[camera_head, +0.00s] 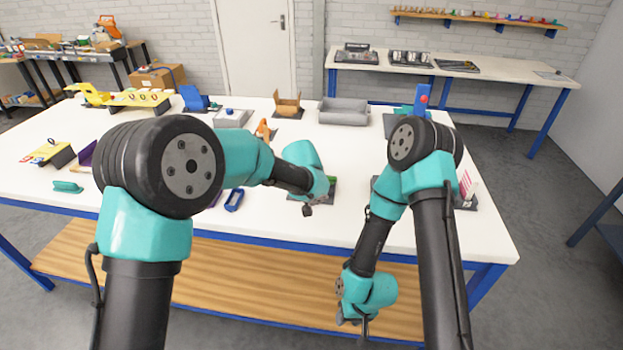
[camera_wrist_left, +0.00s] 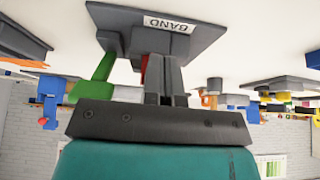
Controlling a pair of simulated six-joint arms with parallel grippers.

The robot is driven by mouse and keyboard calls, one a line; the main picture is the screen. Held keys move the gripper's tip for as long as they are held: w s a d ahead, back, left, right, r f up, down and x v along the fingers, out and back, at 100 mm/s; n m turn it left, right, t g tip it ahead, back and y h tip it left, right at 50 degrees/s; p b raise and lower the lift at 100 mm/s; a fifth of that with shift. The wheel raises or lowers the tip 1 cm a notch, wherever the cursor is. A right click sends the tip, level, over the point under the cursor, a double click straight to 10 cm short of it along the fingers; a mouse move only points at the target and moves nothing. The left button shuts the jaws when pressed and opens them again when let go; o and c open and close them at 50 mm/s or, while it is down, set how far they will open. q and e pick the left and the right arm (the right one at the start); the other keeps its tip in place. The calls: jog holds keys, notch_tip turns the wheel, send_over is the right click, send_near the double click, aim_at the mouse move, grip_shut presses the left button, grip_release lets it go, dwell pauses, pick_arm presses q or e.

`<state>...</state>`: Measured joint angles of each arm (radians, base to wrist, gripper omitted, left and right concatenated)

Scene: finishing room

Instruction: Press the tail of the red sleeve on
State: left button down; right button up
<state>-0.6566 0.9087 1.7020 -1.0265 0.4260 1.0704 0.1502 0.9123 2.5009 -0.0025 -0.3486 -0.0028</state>
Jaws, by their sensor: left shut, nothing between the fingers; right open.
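The red sleeve (camera_wrist_left: 144,68) shows only as a small red strip in the left wrist view, which is upside down. It is beside my left gripper's fingers, between them and a green piece (camera_wrist_left: 95,78), on a dark fixture (camera_wrist_left: 112,22) labelled BAND. My left gripper (camera_wrist_left: 165,60) is shut and empty, its tips close to the fixture; I cannot tell whether they touch the sleeve. In the head view my left wrist covers most of the fixture (camera_head: 327,193), and the sleeve is hidden. My right gripper (camera_head: 350,318) is open and empty, low in front of the table.
The white table (camera_head: 280,222) holds a blue ring-like piece (camera_head: 234,200) left of the fixture, a grey bin (camera_head: 343,111) behind, and an orange clamp-like piece (camera_head: 263,130). A red-and-white striped piece (camera_head: 467,186) stands at the right. The table's front edge lies close to the fixture.

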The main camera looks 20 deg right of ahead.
pick_arm(q)
jog(key=shift+w+d, duration=0.3)
jog(key=shift+w, duration=0.45)
dwell(3.5)
jog(key=shift+s, duration=0.1)
jog(key=shift+s+a, duration=0.25)
jog(key=shift+s, duration=0.3)
jog(key=shift+s+a, duration=0.25)
jog(key=shift+s, duration=0.25)
jog(key=shift+r, duration=0.1)
notch_tip(320, 180, up, 10)
dwell(1.1)
